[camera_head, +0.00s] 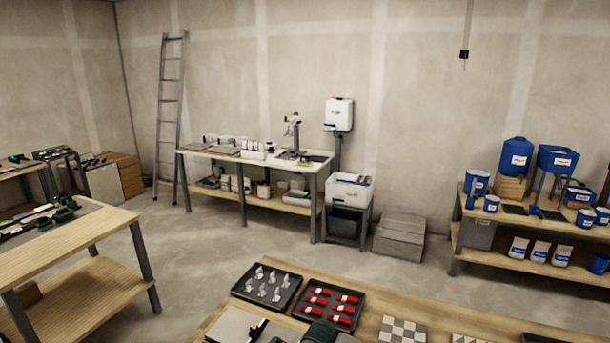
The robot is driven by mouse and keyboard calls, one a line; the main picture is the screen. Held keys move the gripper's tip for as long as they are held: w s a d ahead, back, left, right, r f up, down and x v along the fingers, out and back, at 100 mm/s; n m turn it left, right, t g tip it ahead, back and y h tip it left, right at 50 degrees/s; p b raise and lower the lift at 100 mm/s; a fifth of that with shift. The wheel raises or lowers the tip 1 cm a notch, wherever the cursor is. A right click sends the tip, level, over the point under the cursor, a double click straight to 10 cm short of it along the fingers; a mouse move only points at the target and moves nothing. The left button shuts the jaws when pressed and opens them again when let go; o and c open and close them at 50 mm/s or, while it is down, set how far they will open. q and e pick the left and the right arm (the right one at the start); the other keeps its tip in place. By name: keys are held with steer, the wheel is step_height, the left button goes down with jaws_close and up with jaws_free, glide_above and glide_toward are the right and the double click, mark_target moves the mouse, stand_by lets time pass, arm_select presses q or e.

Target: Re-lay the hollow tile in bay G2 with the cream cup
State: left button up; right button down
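Neither of my grippers is in view. Several small whitish cups or containers (226,140) stand on the back workbench, too small to tell whether one is the cream cup. A grey-and-white chequered tile panel (402,331) lies on the near wooden table at the bottom edge. Part of another patterned panel (470,339) shows to its right, cut off by the frame. No G2 label can be read, and I cannot tell which tile is hollow.
The near table (375,305) holds a tray of clear clips (268,287) and a tray of red pieces (330,303). A tool bench (60,240) is left; a shelf with blue containers (530,225) is right. The floor (200,250) between is open.

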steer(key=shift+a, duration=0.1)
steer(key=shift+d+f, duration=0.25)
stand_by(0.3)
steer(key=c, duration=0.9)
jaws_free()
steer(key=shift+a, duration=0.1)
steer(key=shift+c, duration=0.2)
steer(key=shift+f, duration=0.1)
